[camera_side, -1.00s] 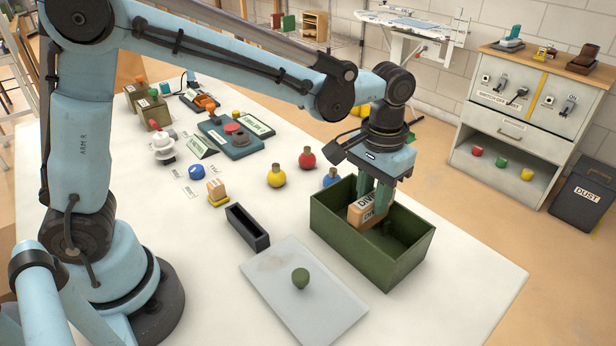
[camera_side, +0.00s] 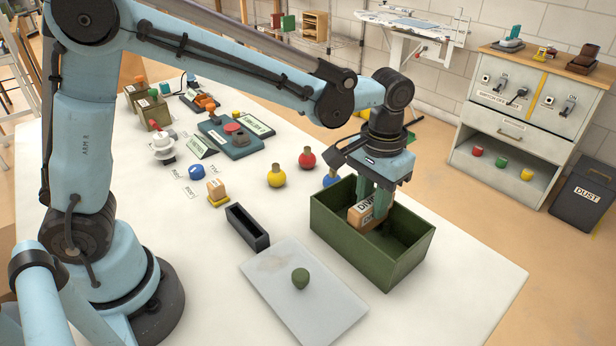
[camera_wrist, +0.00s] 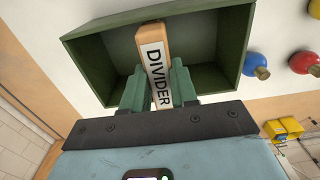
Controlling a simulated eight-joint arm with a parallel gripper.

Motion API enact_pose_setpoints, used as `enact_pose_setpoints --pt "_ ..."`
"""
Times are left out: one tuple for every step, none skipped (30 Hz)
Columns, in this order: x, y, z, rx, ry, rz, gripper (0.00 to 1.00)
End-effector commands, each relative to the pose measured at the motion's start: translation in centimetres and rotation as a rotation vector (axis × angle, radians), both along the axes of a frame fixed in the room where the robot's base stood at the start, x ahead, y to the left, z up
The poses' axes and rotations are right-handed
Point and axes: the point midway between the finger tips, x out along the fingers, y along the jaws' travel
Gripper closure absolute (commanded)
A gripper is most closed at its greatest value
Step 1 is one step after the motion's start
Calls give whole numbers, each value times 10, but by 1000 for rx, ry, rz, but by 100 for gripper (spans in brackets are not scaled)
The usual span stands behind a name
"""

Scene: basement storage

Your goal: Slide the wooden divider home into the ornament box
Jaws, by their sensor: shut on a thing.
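The wooden divider (camera_side: 359,214) is a light tan block with a white label reading DIVIDER. It is upright between the walls of the green open ornament box (camera_side: 405,264), with its top near rim height. My gripper (camera_side: 375,203) is shut on it from above with green fingers. In the wrist view the divider (camera_wrist: 152,40) runs between the fingers (camera_wrist: 158,84) across the box (camera_wrist: 82,62), with open space on both sides. Its lower edge and any slot there are hidden, so I cannot tell how deep it sits.
A pale grey slab (camera_side: 325,310) with a green knob (camera_side: 300,278) lies in front of the box. A black narrow tray (camera_side: 247,228) stands to its left. Yellow (camera_side: 277,176), red (camera_side: 307,159) and blue (camera_side: 331,178) round ornaments stand behind. The table's right front is clear.

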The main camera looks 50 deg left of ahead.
Motion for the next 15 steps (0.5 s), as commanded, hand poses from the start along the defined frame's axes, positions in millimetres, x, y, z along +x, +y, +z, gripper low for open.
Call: enact_pose_setpoints --pt "0 0 -1 0 0 0 100" --pt "0 0 -2 0 0 0 100" --pt "0 0 -3 0 0 0 100" --pt "0 0 -4 0 0 0 100" --pt "0 0 -4 0 0 0 100" --pt "0 0 -5 0 0 0 100" --pt "0 0 -6 0 0 0 100" --pt "0 0 -7 0 0 0 100" --pt "0 0 -7 0 0 0 100" --pt "0 0 -8 0 0 0 100" --pt "0 0 -9 0 0 0 100" --pt "0 0 -10 0 0 0 100" --pt "0 0 -10 0 0 0 100" --pt "0 0 -11 0 0 0 100" --pt "0 0 -12 0 0 0 100"
